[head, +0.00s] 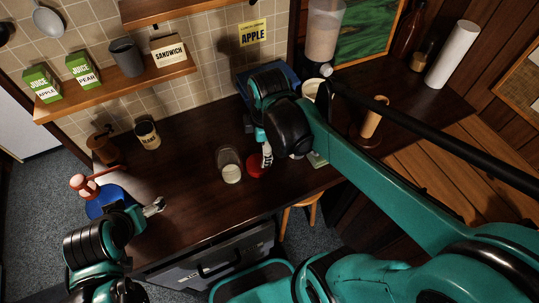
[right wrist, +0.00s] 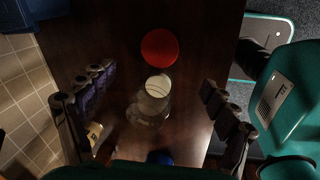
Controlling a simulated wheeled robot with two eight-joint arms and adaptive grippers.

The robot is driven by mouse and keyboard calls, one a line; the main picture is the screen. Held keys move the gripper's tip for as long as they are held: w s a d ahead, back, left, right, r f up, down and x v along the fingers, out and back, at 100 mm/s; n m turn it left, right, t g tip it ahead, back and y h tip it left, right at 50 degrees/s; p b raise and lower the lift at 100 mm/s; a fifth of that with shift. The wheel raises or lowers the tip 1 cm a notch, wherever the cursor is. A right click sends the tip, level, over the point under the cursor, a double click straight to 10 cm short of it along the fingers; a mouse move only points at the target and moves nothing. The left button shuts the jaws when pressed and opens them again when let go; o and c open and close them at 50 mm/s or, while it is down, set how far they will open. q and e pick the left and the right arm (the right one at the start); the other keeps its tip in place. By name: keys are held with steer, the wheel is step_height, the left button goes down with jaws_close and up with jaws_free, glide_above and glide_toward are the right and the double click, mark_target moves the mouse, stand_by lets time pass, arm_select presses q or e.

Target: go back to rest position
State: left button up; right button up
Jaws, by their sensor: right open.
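My right gripper (head: 265,152) is over the dark counter, partly hidden by its own wrist. In the right wrist view (right wrist: 155,105) its fingers are spread wide with nothing between them touching. A clear glass jar with pale contents (head: 229,167) stands on the counter to its left. It shows between and beyond the fingers in the right wrist view (right wrist: 156,88). A red round lid or disc (head: 256,166) lies beside the jar; it also shows in the wrist view (right wrist: 159,47). My left gripper (head: 156,206) is low at the left, near the counter's front edge; its jaws are too small to read.
The dark counter (head: 190,180) has free room between the grippers. A blue round item (head: 105,203) is beside my left gripper. A wooden shelf (head: 120,90) holds juice cartons. A paper roll (head: 452,55) stands at right.

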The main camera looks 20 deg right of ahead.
steer(key=s+f+m+t+b, duration=0.4)
steer(key=s+m+t, duration=0.1)
steer(key=m, duration=1)
steer(key=shift+s+d+f+m+b, duration=0.3)
steer(key=shift+s+d+f+b, duration=0.1)
steer(key=shift+s, duration=0.15)
steer(key=shift+c, duration=0.4)
